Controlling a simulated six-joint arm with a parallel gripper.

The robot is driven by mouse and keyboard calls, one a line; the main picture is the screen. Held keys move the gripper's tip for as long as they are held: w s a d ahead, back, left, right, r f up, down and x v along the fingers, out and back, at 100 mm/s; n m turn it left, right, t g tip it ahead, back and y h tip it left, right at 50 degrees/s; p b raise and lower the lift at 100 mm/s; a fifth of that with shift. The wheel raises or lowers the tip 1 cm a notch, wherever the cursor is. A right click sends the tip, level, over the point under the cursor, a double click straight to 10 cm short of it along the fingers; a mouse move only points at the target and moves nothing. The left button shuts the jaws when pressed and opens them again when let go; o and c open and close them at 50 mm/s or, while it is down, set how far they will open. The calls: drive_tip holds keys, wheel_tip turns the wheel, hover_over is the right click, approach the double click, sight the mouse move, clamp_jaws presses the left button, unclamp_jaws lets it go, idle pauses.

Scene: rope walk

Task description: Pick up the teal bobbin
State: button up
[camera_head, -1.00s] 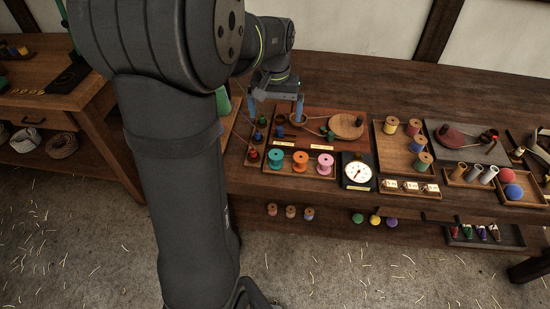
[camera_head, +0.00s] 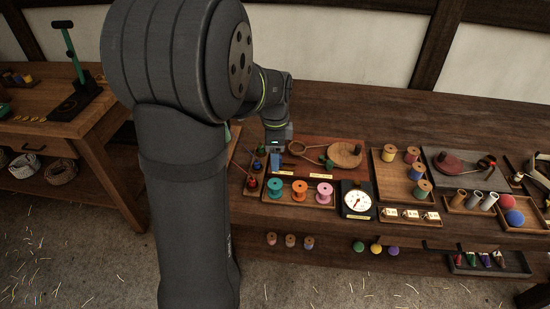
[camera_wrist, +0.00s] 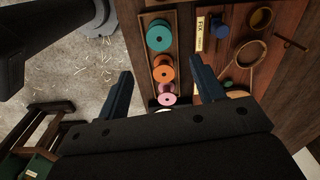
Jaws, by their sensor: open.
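The teal bobbin (camera_head: 275,190) stands at the left end of a row of three in a shallow wooden tray (camera_head: 301,203). An orange bobbin (camera_head: 300,186) and a pink bobbin (camera_head: 324,189) stand to its right. My gripper (camera_head: 275,162) is open and empty, above the bench near the teal bobbin. In the wrist view, the teal bobbin (camera_wrist: 168,43) shows from above, beyond the open fingertips of my gripper (camera_wrist: 160,65). The orange bobbin (camera_wrist: 163,70) shows between the fingers, with the pink bobbin (camera_wrist: 167,98) nearer the palm. The fingers touch no bobbin that I can see.
A round dial (camera_head: 356,200) stands right of the bobbin tray. Behind the row is a reddish board with a wooden disc (camera_head: 344,155). Small coloured pieces (camera_head: 255,173) stand to the left. Another tray (camera_head: 389,175) holds several bobbins. The bench's back is clear.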

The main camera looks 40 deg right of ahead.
sight(275, 183)
drive_tip(key=shift+f+m, duration=1.25)
drive_tip(key=shift+f, duration=0.9)
drive_tip(key=shift+f+m, duration=1.3)
drive_tip(key=shift+f, duration=0.9)
drive_tip(key=shift+f+m, duration=1.25)
drive_tip(key=shift+f, duration=0.9)
drive_tip(key=shift+c, duration=0.4)
drive_tip(key=c, duration=0.6)
drive_tip(key=shift+r, duration=4.05)
